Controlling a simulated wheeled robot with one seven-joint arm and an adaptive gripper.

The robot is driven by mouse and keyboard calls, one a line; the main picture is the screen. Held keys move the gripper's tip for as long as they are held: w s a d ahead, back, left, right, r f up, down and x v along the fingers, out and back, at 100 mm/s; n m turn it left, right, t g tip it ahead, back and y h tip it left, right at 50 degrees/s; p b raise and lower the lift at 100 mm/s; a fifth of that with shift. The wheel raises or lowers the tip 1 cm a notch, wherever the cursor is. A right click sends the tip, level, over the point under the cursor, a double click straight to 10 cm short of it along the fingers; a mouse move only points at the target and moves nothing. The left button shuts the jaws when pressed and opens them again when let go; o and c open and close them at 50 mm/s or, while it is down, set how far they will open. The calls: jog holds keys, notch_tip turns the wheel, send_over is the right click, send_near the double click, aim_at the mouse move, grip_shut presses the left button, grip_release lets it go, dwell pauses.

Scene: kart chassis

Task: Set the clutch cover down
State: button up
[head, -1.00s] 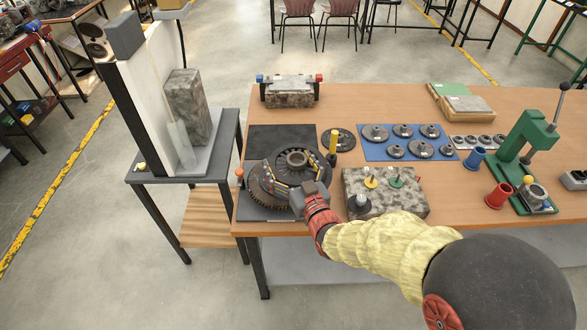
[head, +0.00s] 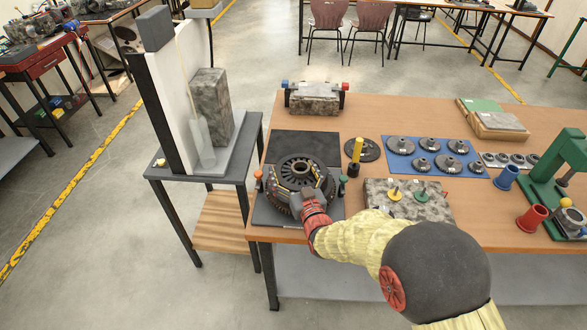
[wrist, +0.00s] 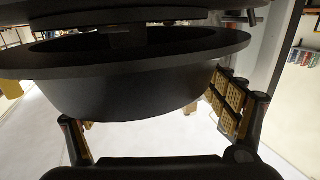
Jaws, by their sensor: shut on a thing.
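The clutch cover (head: 300,170) is a dark round part with a central ring opening and light metal pieces around it. It is over the dark mat (head: 300,143) at the left end of the table, between an orange-topped post (head: 258,177) and a green-topped post (head: 343,183). My gripper (head: 315,197) is shut on its near right side. In the wrist view a dark flared, rimmed part (wrist: 130,85) fills the upper picture, with yellow-padded fingers at its sides. A toothed edge shows at the near left. I cannot tell whether the cover touches what is under it.
A stone block (head: 405,200) with small knobs stands right of my gripper. A yellow-handled tool (head: 356,150) and a dark disc (head: 370,149) are behind. A blue mat (head: 432,160) holds several gears. A side table (head: 170,172) stands left.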

jog(key=shift+f, duration=0.55)
jog(key=shift+f+b, duration=0.15)
jog(key=shift+b, duration=0.2)
jog(key=o, duration=1.7)
jog(key=shift+f, duration=0.15)
jog(key=shift+o, duration=1.3)
